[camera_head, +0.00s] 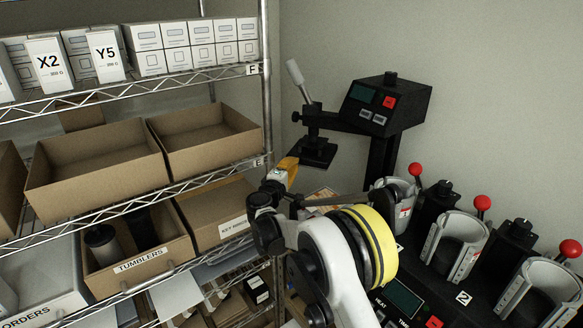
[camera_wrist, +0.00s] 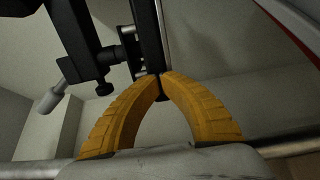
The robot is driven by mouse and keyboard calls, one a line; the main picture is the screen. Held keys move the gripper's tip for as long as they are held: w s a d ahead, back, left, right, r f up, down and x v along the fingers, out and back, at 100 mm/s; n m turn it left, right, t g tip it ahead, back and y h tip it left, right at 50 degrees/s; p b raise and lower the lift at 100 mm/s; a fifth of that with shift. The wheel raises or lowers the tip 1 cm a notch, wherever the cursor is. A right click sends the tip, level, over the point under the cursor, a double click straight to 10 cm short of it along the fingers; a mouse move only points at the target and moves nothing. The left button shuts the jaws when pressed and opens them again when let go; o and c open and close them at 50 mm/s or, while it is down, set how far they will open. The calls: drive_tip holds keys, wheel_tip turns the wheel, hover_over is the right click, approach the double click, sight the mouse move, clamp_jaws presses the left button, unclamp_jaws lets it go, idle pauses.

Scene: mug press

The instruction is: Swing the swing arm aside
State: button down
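The black swing arm (camera_head: 338,122) reaches left from the press's black control head (camera_head: 388,103). At its left end are an upright lever with a pale grip (camera_head: 295,72) and a flat black plate (camera_head: 318,155) below.
A wire shelf (camera_head: 130,205) with cardboard boxes stands close on the left. On the right, a black base carries several grey mug clamps (camera_head: 455,245) with red-knobbed levers (camera_head: 481,203). Bare wall lies behind the swing arm.

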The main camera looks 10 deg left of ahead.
drive_tip(key=shift+w+a+f+b, duration=0.15)
drive_tip(key=shift+w+b, duration=0.6)
drive_tip(key=shift+w, duration=0.75)
drive_tip(key=shift+s+r, duration=0.1)
drive_tip(key=shift+r, duration=0.1)
